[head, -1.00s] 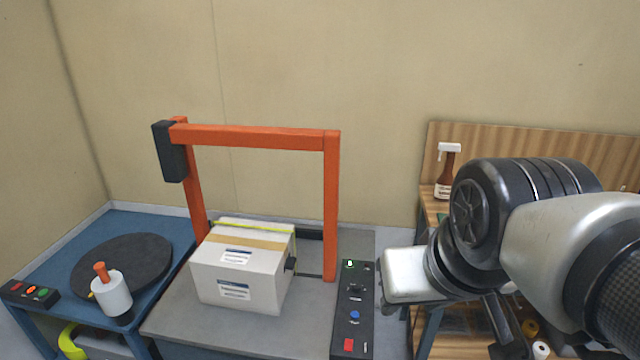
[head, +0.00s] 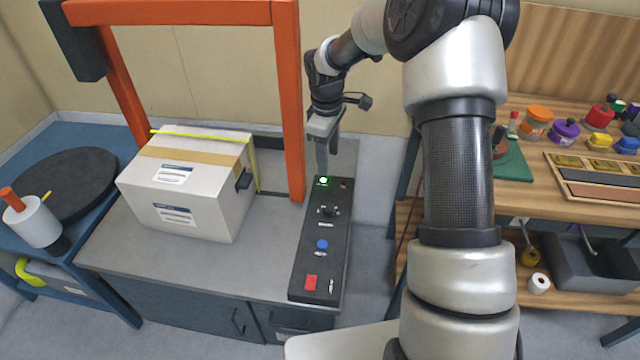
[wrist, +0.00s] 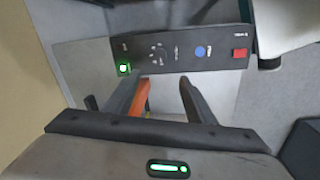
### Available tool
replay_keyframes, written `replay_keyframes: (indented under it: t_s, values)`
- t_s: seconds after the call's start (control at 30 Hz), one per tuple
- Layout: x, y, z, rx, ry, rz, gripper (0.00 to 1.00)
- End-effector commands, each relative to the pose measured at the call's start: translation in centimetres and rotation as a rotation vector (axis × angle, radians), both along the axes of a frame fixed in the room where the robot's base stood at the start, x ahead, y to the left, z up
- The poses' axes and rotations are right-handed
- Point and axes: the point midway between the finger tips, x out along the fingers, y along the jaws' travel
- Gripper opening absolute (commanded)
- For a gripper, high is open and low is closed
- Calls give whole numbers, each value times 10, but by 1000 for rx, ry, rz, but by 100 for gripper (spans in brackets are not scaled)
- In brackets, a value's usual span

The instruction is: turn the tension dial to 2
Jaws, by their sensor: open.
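The black control panel (head: 333,262) lies along the right part of the grey bench, and it also shows in the wrist view (wrist: 222,60). A small dark dial (head: 327,211) with marks around it sits between a lit green light and a blue button. The dial also shows in the wrist view (wrist: 158,54); its numbers are too small to read. My gripper (head: 322,168) points down near the panel's far end, apart from the dial. Its two fingers stand apart and empty in the wrist view (wrist: 163,84).
An orange frame (head: 290,110) rises just left of my gripper. A strapped white carton (head: 205,215) sits left of the panel. A blue button (head: 321,244) and a red button (head: 310,282) lie nearer on the panel. A cluttered wooden workbench (head: 520,205) stands at right.

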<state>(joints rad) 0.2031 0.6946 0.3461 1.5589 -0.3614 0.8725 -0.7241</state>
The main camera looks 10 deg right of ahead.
Motion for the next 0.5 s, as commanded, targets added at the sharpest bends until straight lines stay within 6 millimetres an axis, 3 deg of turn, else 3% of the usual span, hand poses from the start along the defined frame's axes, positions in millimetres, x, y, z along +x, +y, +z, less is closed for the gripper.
replay_keyframes:
  t_s: [0.03, 0.1, 0.33, 0.5]
  values:
    - [5, 1, -21, 8, 13, 18, 50]
    - [9, 1, -34, 13, 20, 38, 50]
    - [12, 1, -60, 17, 29, 52, 50]
    - [13, 0, -95, 18, 29, 50, 50]
